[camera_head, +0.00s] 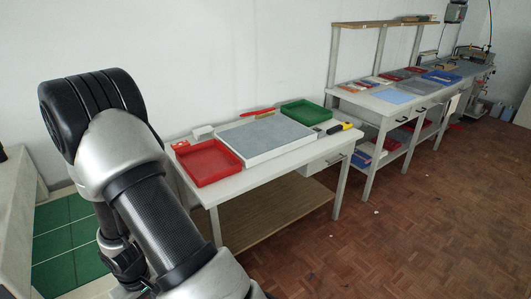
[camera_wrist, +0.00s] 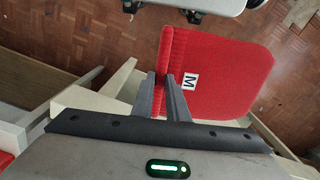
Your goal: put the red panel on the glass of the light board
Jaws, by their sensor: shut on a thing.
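My gripper (camera_wrist: 165,82) is shut on the red panel (camera_wrist: 237,75) in the wrist view. The panel is a red fabric piece with rounded corners, a white label marked M and a raised fold along its left side, where the fingers grip. It is held in the air, with parquet floor behind it. The light board (camera_head: 270,137) lies on the white table in the head view, a grey glass in a white frame. No panel lies on its glass. My arm fills the left of the head view; the gripper and the held panel cannot be made out there.
A red tray (camera_head: 209,181) stands left of the board and a green tray (camera_head: 307,105) behind it at right. A second bench (camera_head: 398,104) with coloured pieces stands farther right. The floor in front is clear.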

